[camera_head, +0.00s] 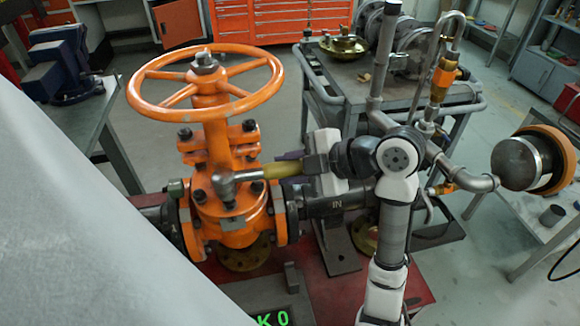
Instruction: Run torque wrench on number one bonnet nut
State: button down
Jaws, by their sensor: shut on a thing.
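The orange gate valve (232,215) stands upright, with its handwheel (207,95) on top. My gripper (313,164), right of the valve body, is shut on the torque wrench (275,171). The wrench lies roughly level, with a yellow grip and dark end; its steel head (226,184) points left, in front of the bonnet flange. Dark nuts show around the bonnet, one (199,195) just left of the head. The number one nut cannot be told apart from here. Whether the head sits around a nut or only in front of it cannot be told.
A display with green text (272,319) is at the bottom. A pale blurred surface (70,230) blocks the lower left.

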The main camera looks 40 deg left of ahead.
jog(key=shift+f, duration=0.1)
jog(key=shift+f+b, duration=1.55)
jog(key=shift+b, duration=0.2)
jog(key=shift+f+b, duration=0.6)
jog(key=shift+b, duration=0.5)
dwell(1.7)
jog(key=shift+r, duration=0.3)
dwell(1.1)
jog(key=shift+r+p, duration=1.3)
jog(key=shift+r, duration=0.85)
jog(key=shift+s+f, duration=0.1)
